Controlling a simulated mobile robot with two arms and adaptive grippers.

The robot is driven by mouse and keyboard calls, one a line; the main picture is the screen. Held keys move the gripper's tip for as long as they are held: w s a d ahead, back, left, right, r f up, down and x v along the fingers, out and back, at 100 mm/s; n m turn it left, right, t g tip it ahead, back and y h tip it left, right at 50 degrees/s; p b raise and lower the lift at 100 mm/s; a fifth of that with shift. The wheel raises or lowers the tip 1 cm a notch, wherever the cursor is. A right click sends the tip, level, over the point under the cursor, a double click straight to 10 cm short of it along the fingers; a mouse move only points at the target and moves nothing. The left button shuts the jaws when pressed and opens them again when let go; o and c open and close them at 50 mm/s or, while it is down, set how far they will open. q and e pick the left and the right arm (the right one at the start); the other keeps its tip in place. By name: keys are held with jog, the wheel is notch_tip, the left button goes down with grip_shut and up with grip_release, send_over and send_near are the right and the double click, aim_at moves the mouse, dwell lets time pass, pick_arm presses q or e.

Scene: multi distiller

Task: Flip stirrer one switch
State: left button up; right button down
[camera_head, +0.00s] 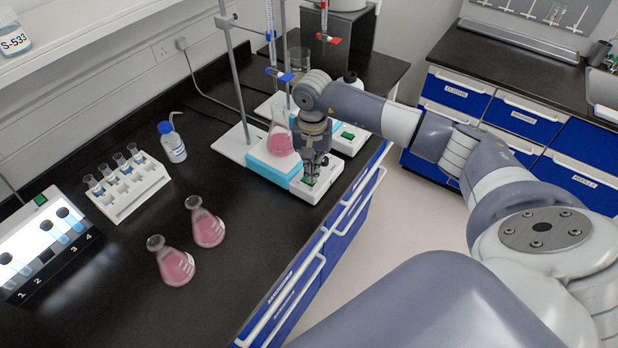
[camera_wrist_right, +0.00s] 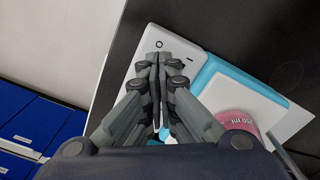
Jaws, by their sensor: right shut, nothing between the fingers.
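The nearer stirrer (camera_head: 258,172) is a white and light-blue unit with a green switch (camera_head: 309,181) on its front panel. A conical flask of pink liquid (camera_head: 280,143) stands on its plate. My right gripper (camera_head: 316,170) points down over the panel, its fingers shut and empty, right at the switch. In the right wrist view the shut fingertips (camera_wrist_right: 157,62) lie over the white panel (camera_wrist_right: 172,40), between its printed "O" and "–" marks. The fingers hide the switch there, so its tilt and any contact cannot be told. My left gripper is not in view.
A second stirrer (camera_head: 352,146) with a green switch stands behind, under a burette stand. Two pink flasks (camera_head: 208,228), a tube rack (camera_head: 130,190) and a wash bottle (camera_head: 173,143) are on the black bench to the left. The bench's front edge (camera_head: 285,268) is close by.

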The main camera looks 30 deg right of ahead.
jog(key=shift+s+f+b, duration=0.1)
jog(key=shift+f+b, duration=1.05)
jog(key=shift+f, duration=0.1)
dwell(0.7)
jog(key=shift+r, duration=0.1)
jog(key=shift+r+p, duration=0.5)
jog(key=shift+r, duration=0.3)
jog(key=shift+r+p, duration=1.15)
jog(key=shift+r, duration=1.5)
